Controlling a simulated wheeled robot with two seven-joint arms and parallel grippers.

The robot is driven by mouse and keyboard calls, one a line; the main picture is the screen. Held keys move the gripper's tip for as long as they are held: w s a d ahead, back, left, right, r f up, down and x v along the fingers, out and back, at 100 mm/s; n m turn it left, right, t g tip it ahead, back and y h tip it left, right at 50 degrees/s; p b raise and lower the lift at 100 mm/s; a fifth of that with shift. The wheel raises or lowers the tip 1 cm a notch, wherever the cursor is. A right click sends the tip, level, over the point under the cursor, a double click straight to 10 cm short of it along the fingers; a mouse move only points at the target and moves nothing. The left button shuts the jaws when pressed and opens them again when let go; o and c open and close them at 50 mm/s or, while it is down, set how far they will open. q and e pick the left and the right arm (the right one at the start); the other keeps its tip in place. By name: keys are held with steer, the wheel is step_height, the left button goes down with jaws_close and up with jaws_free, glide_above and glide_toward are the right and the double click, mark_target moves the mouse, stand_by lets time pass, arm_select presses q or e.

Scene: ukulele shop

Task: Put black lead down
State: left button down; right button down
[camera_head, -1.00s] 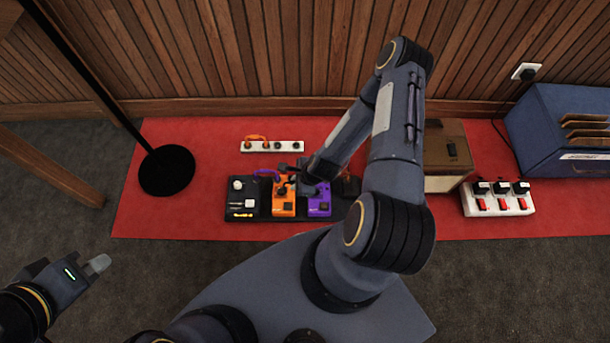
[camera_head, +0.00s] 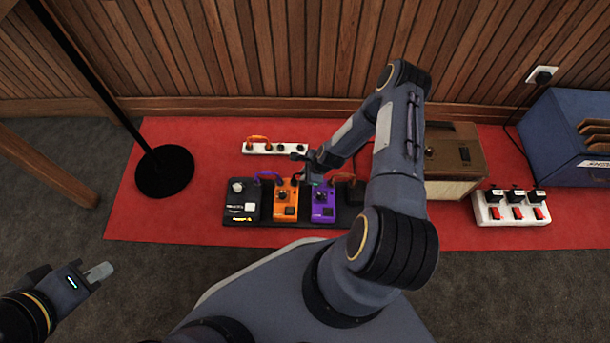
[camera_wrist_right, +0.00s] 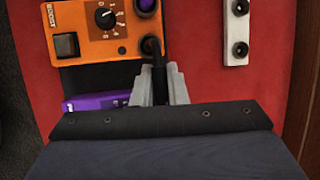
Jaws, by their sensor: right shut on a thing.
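My right gripper (camera_head: 303,162) is at the far edge of the orange pedal (camera_head: 285,204) and the purple pedal (camera_head: 323,207). In the right wrist view its fingers (camera_wrist_right: 158,92) are shut on the black lead (camera_wrist_right: 152,48), whose dark rounded end points away from me. That end overlaps the right edge of the orange pedal (camera_wrist_right: 85,28); I cannot tell whether it touches. The rest of the lead is hidden by the gripper. My left gripper (camera_head: 100,271) is empty over the grey carpet at lower left; its jaw gap is unclear.
A white strip with jacks (camera_head: 262,149) and an orange lead lies behind the pedals on the red mat (camera_head: 145,217). A brown amp (camera_head: 455,165), a white switch box (camera_head: 512,210) and a blue crate (camera_head: 570,125) stand right. A black stand base (camera_head: 165,172) stands left.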

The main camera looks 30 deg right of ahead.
steer(key=shift+r, duration=0.1)
steer(key=shift+f, duration=0.25)
steer(key=c, duration=1.4)
jaws_free()
steer(key=shift+r, duration=0.1)
steer(key=shift+c, duration=0.2)
